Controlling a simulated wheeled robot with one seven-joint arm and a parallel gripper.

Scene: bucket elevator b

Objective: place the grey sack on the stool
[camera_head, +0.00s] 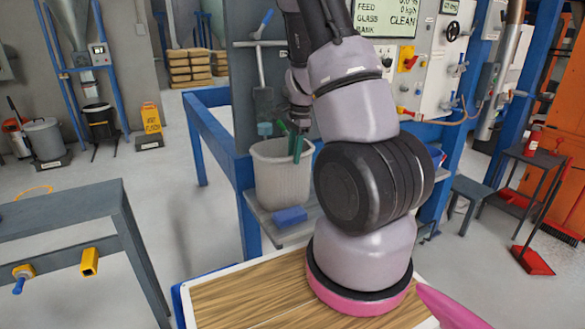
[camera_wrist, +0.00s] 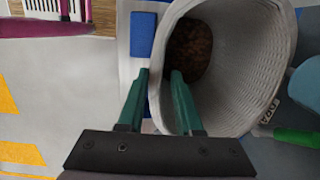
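The grey sack (camera_head: 283,182) stands upright and open-topped on a low grey shelf behind my work surface. In the wrist view the sack (camera_wrist: 262,45) shows a ribbed pale wall and brown contents inside. My gripper (camera_head: 295,145) points down at the sack's rim. In the wrist view the gripper (camera_wrist: 160,75) has its green fingers apart, the right one over the sack's mouth and the left one at or just outside the rim. I cannot tell whether either finger touches the wall. The stool (camera_head: 477,188), low and blue-grey, stands at the right, apart from the sack.
A blue block (camera_head: 289,217) lies on the shelf in front of the sack. Blue frame posts and rails (camera_head: 212,135) stand left of it. A grey table (camera_head: 60,210) is at the left, and a dark cart (camera_head: 537,165) stands right of the stool.

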